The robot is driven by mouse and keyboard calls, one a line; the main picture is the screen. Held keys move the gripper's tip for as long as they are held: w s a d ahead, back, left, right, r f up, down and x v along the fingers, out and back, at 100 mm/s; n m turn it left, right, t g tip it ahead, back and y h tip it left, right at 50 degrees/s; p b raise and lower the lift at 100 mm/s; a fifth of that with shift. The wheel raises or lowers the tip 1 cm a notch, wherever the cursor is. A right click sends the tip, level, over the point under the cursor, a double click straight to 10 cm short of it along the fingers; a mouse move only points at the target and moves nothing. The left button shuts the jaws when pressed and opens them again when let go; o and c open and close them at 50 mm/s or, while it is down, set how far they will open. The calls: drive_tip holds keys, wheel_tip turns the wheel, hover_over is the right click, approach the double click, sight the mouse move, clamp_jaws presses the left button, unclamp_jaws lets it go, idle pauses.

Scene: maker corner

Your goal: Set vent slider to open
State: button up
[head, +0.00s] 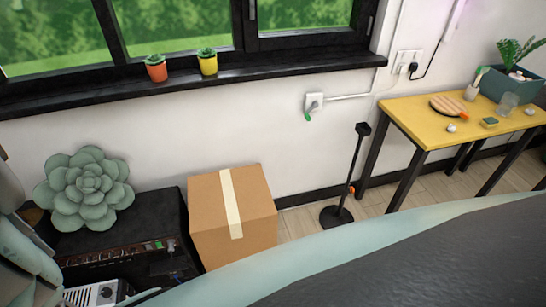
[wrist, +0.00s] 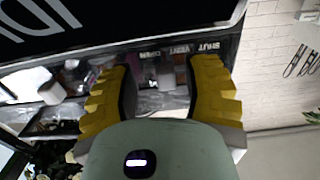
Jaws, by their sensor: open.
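My gripper (wrist: 161,72) shows in the wrist view with two yellow ribbed fingers standing well apart. It is open, and nothing is clearly held between them. The lettering is upside down in this view, with SHUT at the right and OPEN at the left. The slider itself is too small and blurred to make out, and so is its position. In the head view neither the gripper nor the vent panel shows.
A large black surface (wrist: 100,18) with white lettering is above the strip in the wrist view. In the head view, a cardboard box (head: 205,215), a black floor stand (head: 338,213) and a yellow table (head: 425,130) stand along the wall. Some floor shows between box and table.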

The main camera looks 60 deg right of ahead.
drive_tip(key=shift+d, duration=0.15)
drive_tip(key=shift+s+d, duration=0.35)
drive_tip(key=shift+d, duration=0.15)
drive_tip(key=shift+v, duration=2.9)
drive_tip(key=v, duration=0.4)
drive_tip(key=shift+s+d, duration=0.2)
drive_tip(key=shift+s, duration=0.05)
